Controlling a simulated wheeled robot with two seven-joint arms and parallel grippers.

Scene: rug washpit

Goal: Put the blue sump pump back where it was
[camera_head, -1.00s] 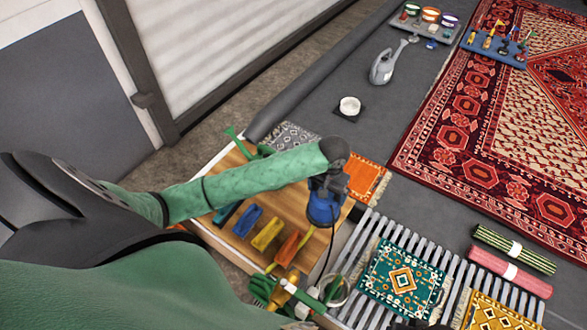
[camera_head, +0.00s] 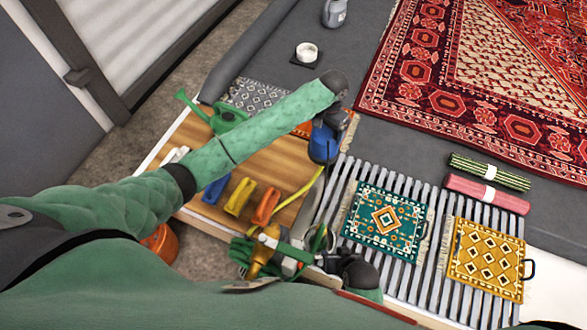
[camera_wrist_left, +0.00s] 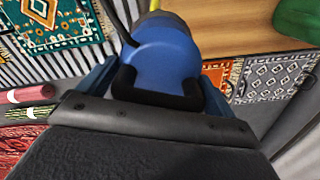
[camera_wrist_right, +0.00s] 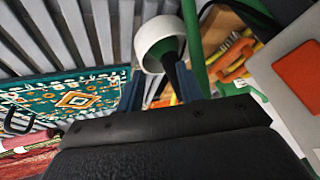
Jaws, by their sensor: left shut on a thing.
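The blue sump pump (camera_head: 323,146) hangs upright from my left gripper (camera_head: 334,116), with a black cable below it. It is in the air near the right edge of the wooden board (camera_head: 283,163), between the board and the slatted rack. In the left wrist view the blue pump body (camera_wrist_left: 160,58) fills the gap between the left fingers, and the black handle is close to the camera. My right gripper (camera_head: 352,268) is low, beside the rack's near left corner. In the right wrist view its fingers (camera_wrist_right: 160,92) stand apart, with a white-rimmed green thing (camera_wrist_right: 158,42) beyond them.
Teal (camera_head: 385,221) and yellow (camera_head: 485,262) small rugs lie on the slatted rack (camera_head: 343,192). Rolled rugs (camera_head: 487,193) lie beyond.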

